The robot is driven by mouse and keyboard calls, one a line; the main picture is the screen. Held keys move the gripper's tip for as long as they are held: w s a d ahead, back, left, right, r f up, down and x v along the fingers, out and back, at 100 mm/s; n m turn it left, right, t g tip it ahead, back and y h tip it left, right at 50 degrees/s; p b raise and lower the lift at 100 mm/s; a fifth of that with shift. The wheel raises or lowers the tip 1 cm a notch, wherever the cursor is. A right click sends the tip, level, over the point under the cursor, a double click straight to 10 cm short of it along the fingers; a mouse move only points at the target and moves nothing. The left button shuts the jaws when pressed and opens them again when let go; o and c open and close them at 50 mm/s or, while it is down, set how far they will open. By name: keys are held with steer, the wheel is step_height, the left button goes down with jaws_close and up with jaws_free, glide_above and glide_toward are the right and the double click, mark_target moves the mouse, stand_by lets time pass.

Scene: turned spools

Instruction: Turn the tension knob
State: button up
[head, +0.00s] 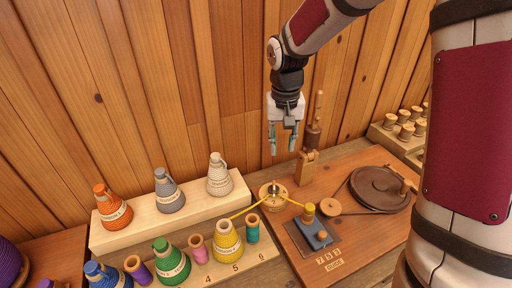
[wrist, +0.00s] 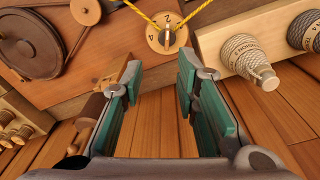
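The tension knob (head: 273,194) is a round light-wood dial with a dark metal piece at its centre, at the left edge of the brown machine board. In the wrist view the dial (wrist: 167,37) shows number marks, and a yellow thread (head: 294,203) runs past its centre. My gripper (head: 283,150) hangs above and slightly behind the dial in the head view, pointing down. In the wrist view my gripper (wrist: 160,78) has its two teal fingers wide apart with nothing between them. The dial lies beyond the fingertips, apart from them.
A wooden post with a spindle (head: 308,150) stands right of my gripper. A dark wheel (head: 381,187) with a belt and a blue block (head: 314,234) are on the board. Thread cones stand left on a pale stepped rack (head: 240,189). A plank wall is close behind.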

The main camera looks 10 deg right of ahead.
glide_toward(274, 184)
steer(key=shift+g, duration=0.3)
steer(key=f, duration=0.4)
steer(key=f+p, duration=0.1)
steer(key=f, duration=0.3)
steer(key=shift+w+d+f, duration=0.15)
steer(key=shift+w+f, duration=0.05)
steer(key=shift+f, duration=0.15)
jaws_close()
